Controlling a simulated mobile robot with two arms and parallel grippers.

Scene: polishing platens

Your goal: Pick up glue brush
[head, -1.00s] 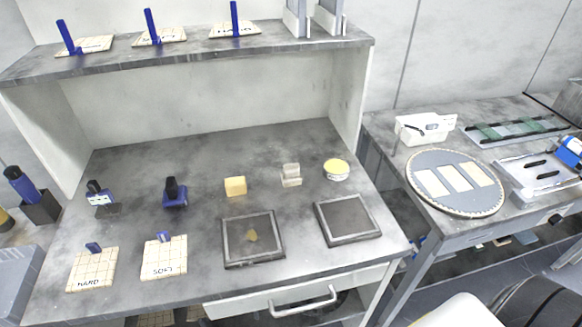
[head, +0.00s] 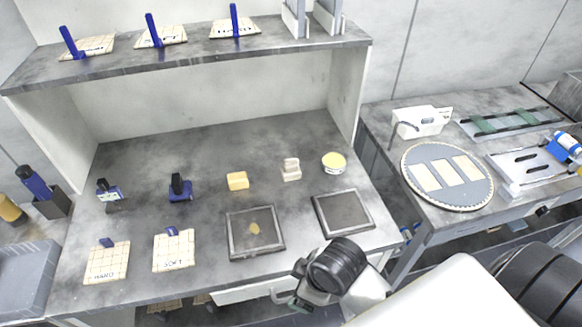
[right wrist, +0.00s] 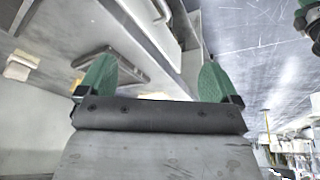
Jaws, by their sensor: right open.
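I cannot tell for sure which thing is the glue brush. On the bench stand two small blue items with black tops, one at the left (head: 108,192) and one nearer the middle (head: 180,189). Three blue upright handles stand on labelled pads on the upper shelf: left (head: 70,42), middle (head: 153,30) and right (head: 234,20). My right gripper (right wrist: 155,82) is open and empty, its two green fingers apart in the right wrist view. In the head view my right arm reaches over the bench's front edge, below the right tray. My left gripper is out of view.
The bench holds a yellow block (head: 237,181), a pale block (head: 291,170), a round yellow-topped tub (head: 334,162), a left dark tray (head: 235,252), a right dark tray (head: 320,228), and HARD (head: 105,265) and SOFT (head: 173,256) pads. A round plate (head: 412,196) lies on the right table.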

